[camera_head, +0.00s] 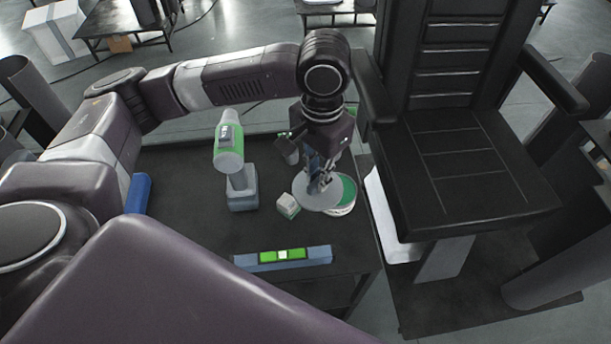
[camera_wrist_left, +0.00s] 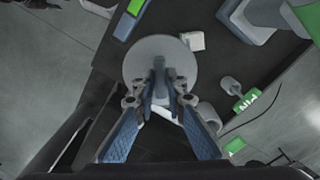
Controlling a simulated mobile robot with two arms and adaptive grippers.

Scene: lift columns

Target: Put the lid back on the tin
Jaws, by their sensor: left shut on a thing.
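The lid is a flat grey disc (camera_head: 306,199), also large in the left wrist view (camera_wrist_left: 148,58). My left gripper (camera_head: 319,185) points down and is shut on the lid's middle; its fingers also show in the wrist view (camera_wrist_left: 160,88). The tin (camera_head: 349,191) is a low white round can, green inside, at the table's right edge. In the head view the lid overlaps the tin's left part and sits off-centre to its left. I cannot tell whether they touch. My right gripper is not in view.
A green and grey drill (camera_head: 229,155) stands left of the lid, with a small white block (camera_head: 288,205) between them. A blue-grey level with a green centre (camera_head: 283,257) lies at the dark table's (camera_head: 190,220) front edge. A black chair (camera_head: 455,185) stands close on the right.

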